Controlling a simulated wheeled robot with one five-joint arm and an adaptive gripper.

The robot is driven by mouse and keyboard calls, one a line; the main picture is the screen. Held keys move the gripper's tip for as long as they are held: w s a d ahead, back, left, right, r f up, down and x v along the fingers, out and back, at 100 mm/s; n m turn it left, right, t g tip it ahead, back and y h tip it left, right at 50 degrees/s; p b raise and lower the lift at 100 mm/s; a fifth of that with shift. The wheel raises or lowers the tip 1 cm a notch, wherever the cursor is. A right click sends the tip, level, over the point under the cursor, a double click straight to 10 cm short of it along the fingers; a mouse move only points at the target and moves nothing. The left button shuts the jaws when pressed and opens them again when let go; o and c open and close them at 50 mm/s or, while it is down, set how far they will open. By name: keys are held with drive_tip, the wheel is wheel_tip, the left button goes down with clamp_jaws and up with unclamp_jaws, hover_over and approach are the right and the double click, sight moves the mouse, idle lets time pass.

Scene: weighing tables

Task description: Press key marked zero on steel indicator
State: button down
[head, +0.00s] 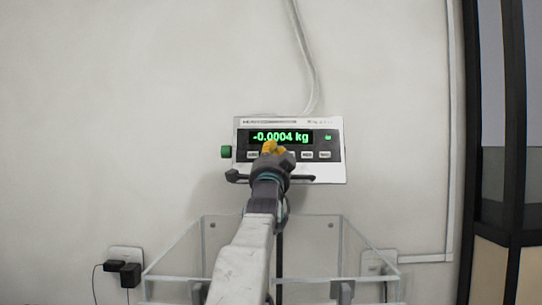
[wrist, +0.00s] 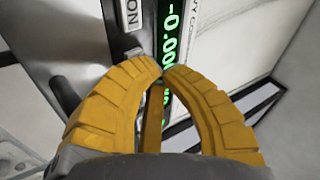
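The steel indicator (head: 318,172) is on the wall in the head view, its green display (head: 290,137) reading -0.0004 kg. A row of small pale keys runs below the display. A key at the left (head: 252,155) and two at the right (head: 307,155) show, but their marks are too small to read. My gripper (head: 270,147) is in front of the panel and hides the keys between. In the wrist view my gripper (wrist: 164,72) has its yellow fingertips together, with nothing between them, over the display's edge. I cannot tell whether they touch the panel.
A green knob (head: 226,152) sticks out at the indicator's left side. A clear open-topped box (head: 180,262) stands below, around my arm in the picture. A grey cable (head: 304,50) runs up the wall. A socket with black plugs (head: 128,270) is at lower left.

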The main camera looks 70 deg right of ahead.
drive_tip(key=shift+d+f, duration=0.1)
drive_tip(key=shift+d, duration=0.1)
idle(0.4)
drive_tip(key=shift+a, duration=0.15)
drive_tip(key=shift+s+a+r+b, duration=0.2)
drive_tip(key=shift+a+b, duration=0.2)
drive_tip(key=shift+a, duration=0.2)
drive_tip(key=shift+a, duration=0.1)
drive_tip(key=shift+s+a+r+b, duration=0.25)
drive_tip(key=shift+a+b, duration=0.2)
drive_tip(key=shift+a, duration=0.25)
drive_tip(key=shift+s+a+r+b, duration=0.2)
drive_tip(key=shift+a+b, duration=0.25)
drive_tip(key=shift+a, duration=0.3)
drive_tip(key=shift+s+a+r+b, duration=0.25)
drive_tip(key=shift+a+b, duration=0.2)
drive_tip(key=shift+a, duration=0.25)
